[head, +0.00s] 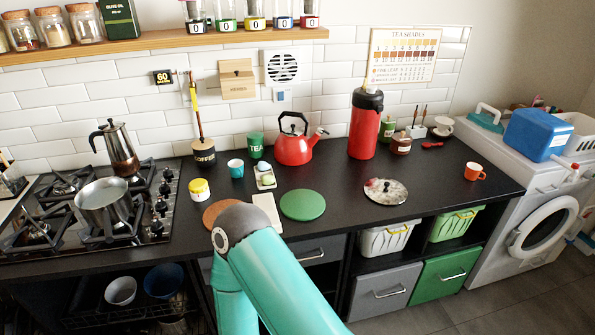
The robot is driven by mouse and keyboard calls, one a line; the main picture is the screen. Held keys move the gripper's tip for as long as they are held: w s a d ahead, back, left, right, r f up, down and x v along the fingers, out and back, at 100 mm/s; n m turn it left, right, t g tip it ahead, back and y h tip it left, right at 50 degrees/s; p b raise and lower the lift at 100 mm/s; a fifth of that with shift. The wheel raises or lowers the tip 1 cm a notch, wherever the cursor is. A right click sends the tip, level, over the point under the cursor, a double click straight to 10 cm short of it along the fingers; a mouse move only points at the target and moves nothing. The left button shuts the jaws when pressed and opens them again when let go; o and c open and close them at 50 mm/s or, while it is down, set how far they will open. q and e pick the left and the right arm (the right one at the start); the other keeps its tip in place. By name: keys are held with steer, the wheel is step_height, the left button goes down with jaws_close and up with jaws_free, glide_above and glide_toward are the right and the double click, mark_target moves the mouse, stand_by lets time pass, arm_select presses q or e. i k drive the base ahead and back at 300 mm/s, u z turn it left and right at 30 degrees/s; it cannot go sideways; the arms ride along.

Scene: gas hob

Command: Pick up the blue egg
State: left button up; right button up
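A small pale tray (258,186) on the dark counter holds two eggs. The pale bluish egg (262,167) is at the back of the tray, and a pale green egg (267,180) lies in front of it. Both are small in the view. One of my teal arms rises from the bottom edge, with its grey joint in front of the tray and apart from it. Neither gripper shows.
A teal cup (236,168), green TEA tin (255,145) and red kettle (294,148) stand close around the tray. A yellow-labelled jar (199,190) is left, a green round mat (303,204) right. A metal pot (104,203) sits on the hob.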

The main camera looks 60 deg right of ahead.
mark_target(262, 165)
steer(key=z, duration=0.1)
steer(key=k, duration=1.35)
steer(key=z, duration=0.9)
steer(key=i, duration=1)
